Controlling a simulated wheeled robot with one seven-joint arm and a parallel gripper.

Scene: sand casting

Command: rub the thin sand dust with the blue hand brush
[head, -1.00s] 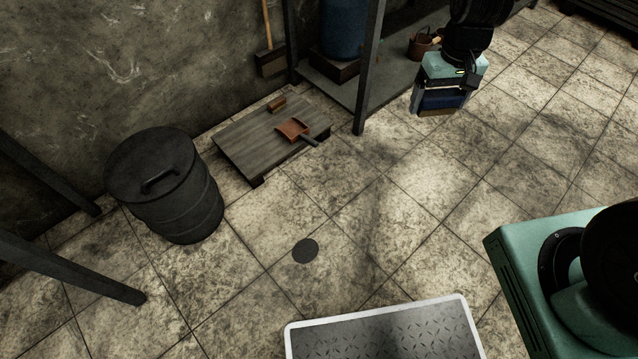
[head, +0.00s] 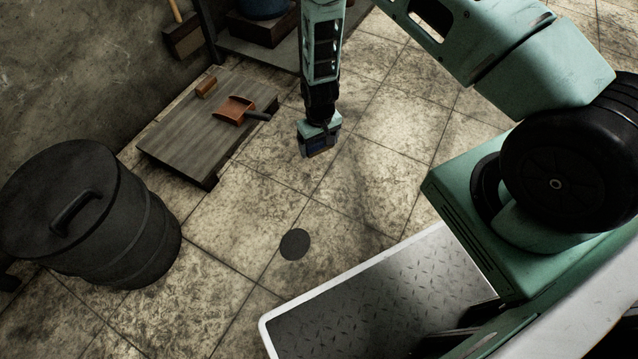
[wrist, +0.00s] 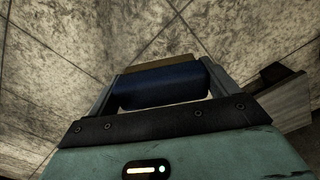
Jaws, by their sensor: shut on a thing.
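My gripper (head: 318,137) hangs low over the tiled floor, right of the low wooden platform. It is shut on the blue hand brush (head: 321,148). In the wrist view the brush (wrist: 162,86) lies crosswise between the two fingers, with a tan strip along its far edge. I cannot tell whether the brush touches the floor. A flat, dark, round patch (head: 295,244) lies on the floor nearer to me, apart from the brush; I cannot tell whether it is a drain cover. No thin sand dust stands out clearly from the mottled tiles.
The low wooden platform (head: 187,134) bears an orange dustpan (head: 235,108) and a small brown block (head: 206,87). A black lidded bin (head: 135,232) stands at the left. My base's tread plate is at the front. Floor around the dark patch is clear.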

